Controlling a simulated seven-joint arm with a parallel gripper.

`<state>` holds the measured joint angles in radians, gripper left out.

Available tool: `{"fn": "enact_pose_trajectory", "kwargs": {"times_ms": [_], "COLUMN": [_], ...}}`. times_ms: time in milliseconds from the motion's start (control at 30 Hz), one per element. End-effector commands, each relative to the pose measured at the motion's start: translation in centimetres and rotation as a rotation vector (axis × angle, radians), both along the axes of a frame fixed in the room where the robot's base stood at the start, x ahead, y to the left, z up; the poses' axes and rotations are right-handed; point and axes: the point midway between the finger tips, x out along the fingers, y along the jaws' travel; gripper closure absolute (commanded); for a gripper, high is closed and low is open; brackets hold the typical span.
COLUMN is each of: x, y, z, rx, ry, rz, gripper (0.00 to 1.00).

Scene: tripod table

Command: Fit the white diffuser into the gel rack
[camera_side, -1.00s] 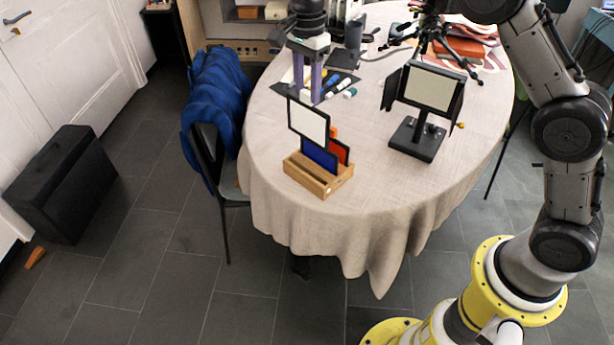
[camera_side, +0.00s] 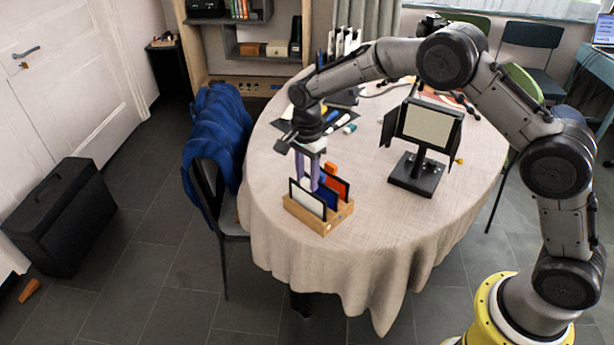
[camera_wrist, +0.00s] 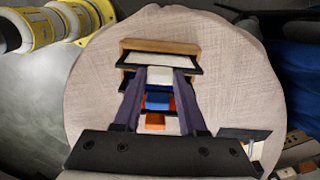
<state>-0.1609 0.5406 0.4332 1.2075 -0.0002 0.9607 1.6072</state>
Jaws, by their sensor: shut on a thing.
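The white diffuser (camera_side: 306,201), a white panel in a black frame, stands upright at the front of the wooden gel rack (camera_side: 323,226). Its lower edge is behind the rack's front wall; I cannot tell how deep it sits. My gripper (camera_side: 312,182) points down behind the diffuser, shut on its white block. In the wrist view this block (camera_wrist: 159,75) is between the fingertips, with the diffuser's panel (camera_wrist: 158,62) and the rack (camera_wrist: 165,45) beyond. A blue gel (camera_side: 328,196) and a red-orange gel (camera_side: 338,186) stand behind the diffuser in the rack.
A lamp panel (camera_side: 426,127) on a black base stands right of the rack. Pens (camera_side: 337,124) lie on a dark mat behind. The tablecloth (camera_side: 365,220) is clear between rack and lamp. A chair with a blue jacket (camera_side: 213,130) stands at the left.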

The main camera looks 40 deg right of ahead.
Motion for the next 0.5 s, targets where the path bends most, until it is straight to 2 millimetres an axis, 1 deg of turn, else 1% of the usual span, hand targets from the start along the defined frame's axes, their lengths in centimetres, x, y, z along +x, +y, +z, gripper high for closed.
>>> {"fn": "enact_pose_trajectory", "kwargs": {"times_ms": [200, 333, 367, 400, 500], "x": [0.02, 0.01, 0.01, 0.01, 0.01], "y": [0.0, 0.0, 0.0, 0.0, 0.0], "z": [0.02, -0.31, -0.26, -0.25, -0.24], "rx": [0.0, 0.0, 0.0, 0.0, 0.0], "ry": [0.0, 0.0, 0.0, 0.0, 0.0], "rz": [0.0, 0.0, 0.0, 0.0, 0.0], "gripper": [1.0, 1.0, 0.54, 0.46, 0.29]}}
